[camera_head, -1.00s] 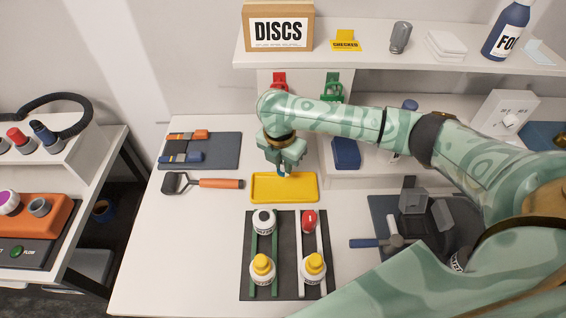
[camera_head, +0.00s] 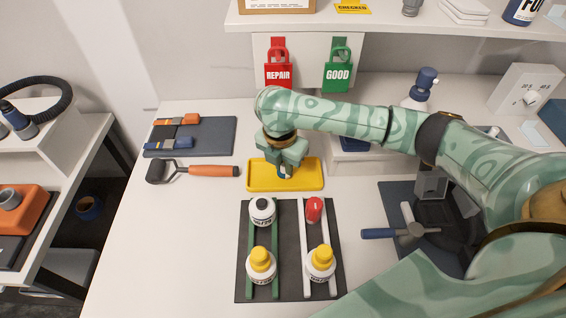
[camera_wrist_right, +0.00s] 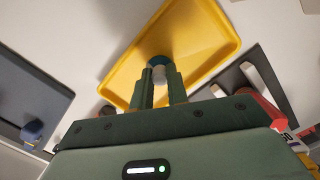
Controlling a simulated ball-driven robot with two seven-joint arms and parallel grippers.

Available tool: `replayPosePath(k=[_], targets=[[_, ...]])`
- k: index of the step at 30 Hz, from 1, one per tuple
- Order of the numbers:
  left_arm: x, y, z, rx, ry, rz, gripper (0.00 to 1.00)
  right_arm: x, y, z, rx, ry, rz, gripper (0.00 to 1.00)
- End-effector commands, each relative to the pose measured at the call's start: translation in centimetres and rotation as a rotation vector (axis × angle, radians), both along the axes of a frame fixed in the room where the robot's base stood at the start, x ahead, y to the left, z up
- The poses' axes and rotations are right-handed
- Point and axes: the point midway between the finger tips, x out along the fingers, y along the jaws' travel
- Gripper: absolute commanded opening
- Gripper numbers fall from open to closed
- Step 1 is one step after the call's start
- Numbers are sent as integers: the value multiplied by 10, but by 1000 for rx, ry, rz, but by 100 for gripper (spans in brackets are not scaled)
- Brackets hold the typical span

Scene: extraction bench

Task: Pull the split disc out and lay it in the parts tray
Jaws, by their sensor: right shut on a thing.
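My right gripper (camera_wrist_right: 160,88) is shut on a small round blue disc (camera_wrist_right: 159,62) with a grey part at the fingertips. Its fingers hide much of the disc, so I cannot see a split in it. The yellow parts tray (camera_wrist_right: 203,53) lies below and beyond the fingertips. In the head view my right gripper (camera_head: 285,172) hangs over the yellow tray (camera_head: 312,182), inside its rim. I cannot tell whether the disc touches the tray floor. The tray looks otherwise empty. My left gripper is not in view.
A dark mat (camera_head: 290,288) with rails and several bottles lies in front of the tray. Red REPAIR (camera_head: 279,76) and green GOOD (camera_head: 338,77) tags hang behind. A blue-handled hammer (camera_head: 380,233) lies right.

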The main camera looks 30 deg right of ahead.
Motion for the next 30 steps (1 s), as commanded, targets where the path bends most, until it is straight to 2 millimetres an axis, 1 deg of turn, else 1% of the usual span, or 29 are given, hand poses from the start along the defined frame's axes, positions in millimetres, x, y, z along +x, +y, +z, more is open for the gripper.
replayPosePath(k=[11,24,25,27,30], targets=[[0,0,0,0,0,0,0,0,0,0,1,-1,0,0],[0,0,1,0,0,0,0,0,0,-8,1,-1,0,0],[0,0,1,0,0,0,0,0,0,-7,1,-1,0,24],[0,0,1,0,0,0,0,0,0,-7,1,-1,0,41],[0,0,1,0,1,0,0,0,0,-7,1,-1,0,41]])
